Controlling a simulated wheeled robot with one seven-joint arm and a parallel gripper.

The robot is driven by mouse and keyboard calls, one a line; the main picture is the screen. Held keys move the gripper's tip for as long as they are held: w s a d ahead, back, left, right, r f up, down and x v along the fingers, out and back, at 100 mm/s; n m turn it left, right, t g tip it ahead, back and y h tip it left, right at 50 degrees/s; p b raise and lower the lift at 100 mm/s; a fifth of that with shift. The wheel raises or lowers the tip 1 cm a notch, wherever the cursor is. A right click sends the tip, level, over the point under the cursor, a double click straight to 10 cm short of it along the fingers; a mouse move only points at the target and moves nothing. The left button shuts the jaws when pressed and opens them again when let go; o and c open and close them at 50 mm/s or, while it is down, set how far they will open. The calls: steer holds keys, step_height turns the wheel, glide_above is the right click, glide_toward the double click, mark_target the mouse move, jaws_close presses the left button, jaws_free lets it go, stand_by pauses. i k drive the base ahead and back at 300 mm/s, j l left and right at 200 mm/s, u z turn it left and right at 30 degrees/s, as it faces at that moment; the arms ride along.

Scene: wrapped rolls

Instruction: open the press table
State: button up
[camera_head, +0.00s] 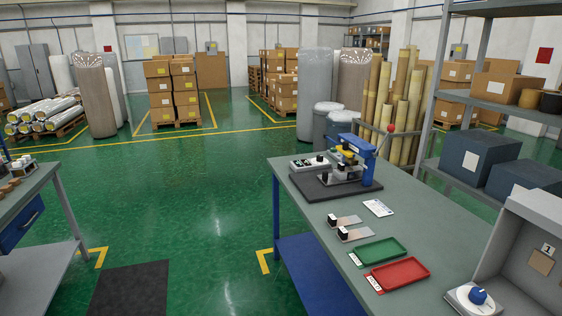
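A small blue bench press (368,160) stands on a dark base plate (311,190) at the far end of the grey workbench (440,218). A lever with a red ball knob (390,127) rises at its right side. A metal block with black and yellow parts sits at the front of the press. Whether the press's own table is open or shut is too small to tell. A light box with black knobs (312,163) sits left of the press. My gripper is not in view.
A white card (378,208), two small stamp-like pieces (344,221), a green tray (380,251) and a red tray (400,273) lie nearer on the bench. A blue knob (478,296) is at the front right.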

mark_target(335, 178)
steer(key=i+j+u, duration=0.15)
steer(key=i+u, duration=0.15)
steer(key=i, duration=0.3)
steer(key=i+u, duration=0.3)
steer(key=i, duration=0.25)
steer(key=i+z, duration=0.15)
steer(key=i, duration=0.3)
steer(key=i+j+z, duration=0.15)
steer(key=i, duration=0.3)
steer(key=i+j+z, duration=0.2)
steer(key=i, duration=0.25)
steer(key=i+j+z, duration=0.2)
steer(key=i+z, duration=0.2)
steer(key=i+j+z, duration=0.3)
steer(key=z, duration=0.15)
steer(key=i+j+z, duration=0.4)
steer(key=k+j, duration=0.05)
steer(key=k, duration=0.05)
